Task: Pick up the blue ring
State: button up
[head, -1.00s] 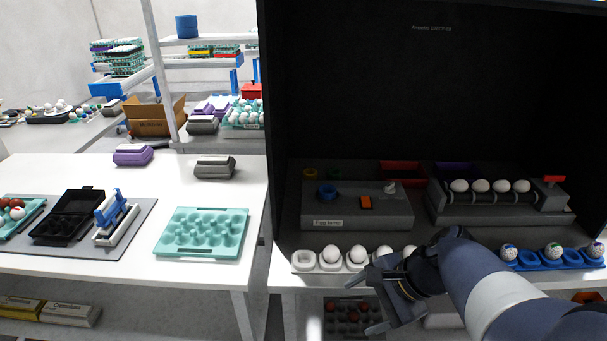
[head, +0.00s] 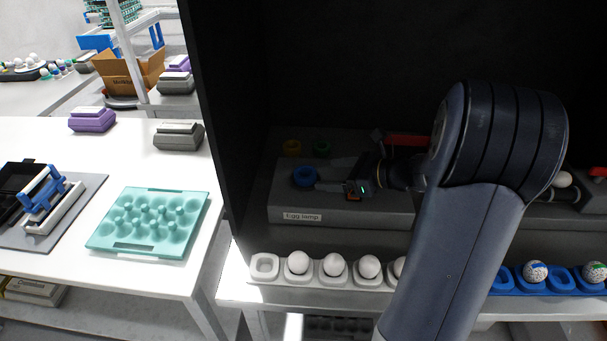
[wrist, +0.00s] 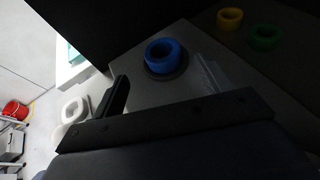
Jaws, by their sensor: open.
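The blue ring (head: 305,177) sits on the left part of the grey egg lamp box (head: 345,213) inside the dark booth. In the wrist view the blue ring (wrist: 163,55) rests on a round dark base on the box top. My gripper (head: 332,187) is open and empty, just right of the ring and low over the box. In the wrist view one dark finger (wrist: 115,97) and a paler, see-through-looking finger (wrist: 208,75) lie to either side below the ring. I cannot tell whether either finger touches it.
A yellow ring (head: 292,147) and a green ring (head: 322,149) lie behind the box. A white egg row (head: 265,267) and a blue row (head: 503,284) stand in front. The booth's left wall (head: 215,120) is close. A teal tray (head: 150,222) is on the left table.

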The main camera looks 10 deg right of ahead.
aim_at(300, 172)
jog(key=x, duration=0.7)
jog(key=shift+w+a+r+p, duration=0.1)
jog(key=shift+w+a+p, duration=0.05)
jog(key=shift+w+p, duration=0.15)
jog(key=shift+c, duration=0.2)
jog(key=c, duration=1)
